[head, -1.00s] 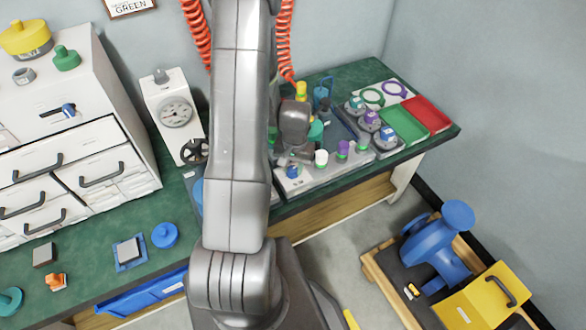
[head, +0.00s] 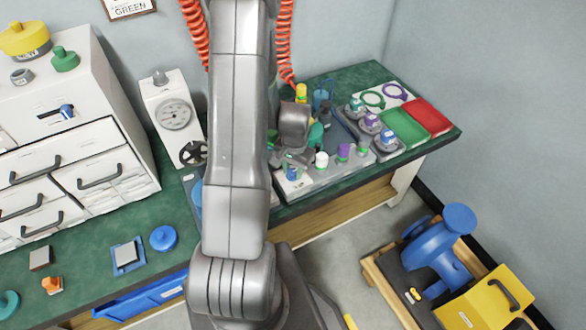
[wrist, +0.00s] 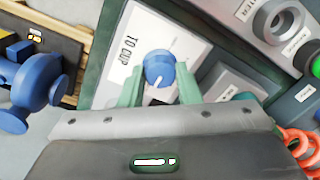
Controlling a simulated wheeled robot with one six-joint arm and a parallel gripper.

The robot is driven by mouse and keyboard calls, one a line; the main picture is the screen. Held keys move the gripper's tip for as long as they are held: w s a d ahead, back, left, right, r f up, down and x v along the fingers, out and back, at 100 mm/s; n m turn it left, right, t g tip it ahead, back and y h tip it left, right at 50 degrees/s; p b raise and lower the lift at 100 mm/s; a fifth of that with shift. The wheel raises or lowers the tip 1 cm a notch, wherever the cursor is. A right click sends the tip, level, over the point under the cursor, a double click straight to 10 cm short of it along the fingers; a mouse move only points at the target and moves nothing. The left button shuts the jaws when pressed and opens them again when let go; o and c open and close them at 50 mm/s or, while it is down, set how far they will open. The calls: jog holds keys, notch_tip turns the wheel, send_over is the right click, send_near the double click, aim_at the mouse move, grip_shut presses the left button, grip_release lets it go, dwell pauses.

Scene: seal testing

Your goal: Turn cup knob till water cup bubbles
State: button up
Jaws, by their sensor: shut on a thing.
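The cup knob is a blue round knob (wrist: 159,68) with a white pointer line, on a white panel (wrist: 128,38) marked "TO CUP" in the wrist view. My gripper (wrist: 160,84) has its two pale green fingers on either side of the knob and is shut on it. In the head view the blue knob (head: 292,173) shows at the left front of the panel on the bench, just below my gripper (head: 290,160). A blue clear cup (head: 321,100) stands at the back of the bench; it is too small to tell whether it bubbles.
White and purple-topped knobs (head: 343,151) stand to the right on the same panel. Green (head: 405,128) and red (head: 428,116) trays lie at the bench's right end. A gauge stand (head: 174,115) is at the left. Red coiled hoses (head: 196,35) hang behind my arm.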

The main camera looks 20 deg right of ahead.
aim_at(295, 172)
jog(key=o, duration=1)
jog(key=r, duration=0.7)
jog(key=r+p, duration=0.1)
jog(key=r, duration=0.6)
jog(key=shift+s+d, duration=0.15)
jog(key=shift+s, duration=0.05)
jog(key=shift+f, duration=0.15)
jog(key=f, duration=0.7)
jog(key=f+b, duration=0.1)
jog(key=f, duration=0.5)
jog(key=shift+w+f, duration=0.2)
jog(key=shift+f, duration=0.15)
